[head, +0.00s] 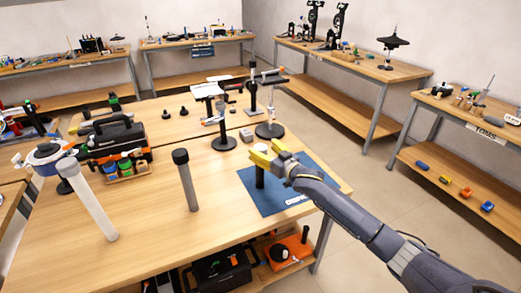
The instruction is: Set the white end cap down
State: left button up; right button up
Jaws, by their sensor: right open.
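My right gripper (268,154), with yellow fingers, is over the blue mat (282,207) at the table's right side. It is open. A short dark upright cylinder (260,177) stands on the mat just below the fingers; I cannot tell whether they touch. I cannot make out a white end cap for certain; the fingers and wrist may hide it. A white tube (95,205) stands tilted at the left, and a grey tube with a dark top (186,182) stands upright left of the mat. My left gripper is not in view.
A black and orange toolbox (118,138) sits at the left of the table. Stands with round dark bases (224,143) are behind the mat. The front middle of the tabletop (150,240) is clear. A lower shelf holds an orange case (290,250).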

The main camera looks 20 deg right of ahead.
jog(key=shift+x, duration=1.2)
jog(key=shift+c, duration=0.4)
jog(key=c, duration=1.1)
jog(key=shift+c, duration=0.8)
